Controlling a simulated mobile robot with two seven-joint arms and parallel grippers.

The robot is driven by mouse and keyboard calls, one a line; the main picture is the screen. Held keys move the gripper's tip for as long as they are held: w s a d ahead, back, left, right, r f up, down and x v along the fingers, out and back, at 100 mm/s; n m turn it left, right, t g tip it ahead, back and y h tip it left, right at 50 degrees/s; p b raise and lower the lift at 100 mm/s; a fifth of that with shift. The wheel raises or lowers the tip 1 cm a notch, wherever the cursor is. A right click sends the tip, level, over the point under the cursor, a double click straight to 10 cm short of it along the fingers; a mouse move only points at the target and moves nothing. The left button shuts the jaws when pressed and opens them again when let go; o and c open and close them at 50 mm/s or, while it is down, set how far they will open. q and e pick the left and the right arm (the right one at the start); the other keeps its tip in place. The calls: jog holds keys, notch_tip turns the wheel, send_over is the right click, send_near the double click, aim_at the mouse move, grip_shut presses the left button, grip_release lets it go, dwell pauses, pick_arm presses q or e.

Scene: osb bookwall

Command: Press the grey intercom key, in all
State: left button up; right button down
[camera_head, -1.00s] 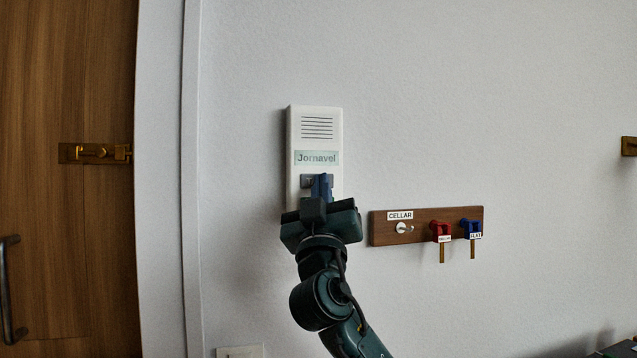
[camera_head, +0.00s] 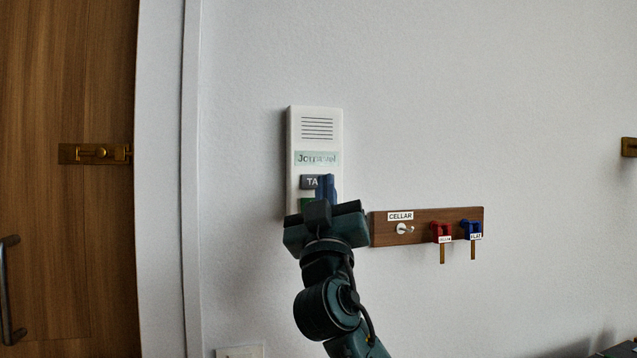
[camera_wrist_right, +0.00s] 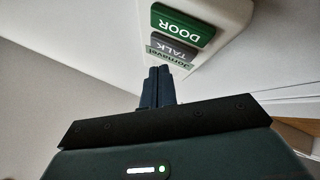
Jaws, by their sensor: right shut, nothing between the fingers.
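A white intercom (camera_head: 315,128) is mounted on the wall, with a slotted speaker and a "Jornavel" label (camera_head: 317,158). Its grey key (camera_head: 308,182), reading "TA" in the head view, shows as "TALK" in the wrist view (camera_wrist_right: 173,49). Below it is a green key (camera_head: 306,203), lettered "DOOR" in the wrist view (camera_wrist_right: 183,25). My right gripper (camera_head: 326,182) is shut and empty. Its fingertips cover the right part of the grey key in the head view. In the wrist view the fingertips (camera_wrist_right: 158,72) appear beside the grey key, apparently off its face. My left gripper is out of view.
A wooden key rack (camera_head: 427,215) to the right has a bare hook marked CELLAR, plus a red key (camera_head: 441,231) and a blue key (camera_head: 471,228). A wooden door (camera_head: 68,200) with a brass bolt (camera_head: 97,153) stands at left. The wall above the intercom is clear.

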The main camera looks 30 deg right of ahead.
jog(key=s, duration=0.2)
jog(key=s+a, duration=0.1)
jog(key=s, duration=0.1)
jog(key=shift+s, duration=0.2)
jog(key=shift+w+f, duration=0.1)
dwell(0.6)
jog(key=w+a+f+n+g+y, duration=0.1)
jog(key=w+a+f+n+y, duration=0.2)
jog(key=f, duration=0.8)
jog(key=w+a+f+n+g+y+p, duration=0.1)
jog(key=a+f+n+g+y, duration=0.1)
jog(key=f+y, duration=0.65)
jog(key=w+a+f+n+g+y, duration=0.1)
jog(key=w+a+f+n+y, duration=0.15)
jog(key=f, duration=1.15)
jog(key=s+a+f+g+y, duration=0.1)
jog(key=s+a+f+g, duration=0.1)
jog(key=s+f, duration=0.45)
jog(key=s+a+f+g+y, duration=0.1)
jog(key=s+a+f+g, duration=0.15)
jog(key=f, duration=0.75)
jog(key=s+a+f+m+g, duration=0.1)
jog(key=s+f, duration=0.5)
jog(key=s, duration=0.1)
jog(key=s+a+f+m+g+y, duration=0.1)
jog(key=s+a+f+g, duration=0.1)
jog(key=s+f, duration=0.4)
jog(key=shift+s+a+p, duration=0.25)
jog(key=shift+s+p, duration=0.2)
jog(key=shift+s, duration=0.6)
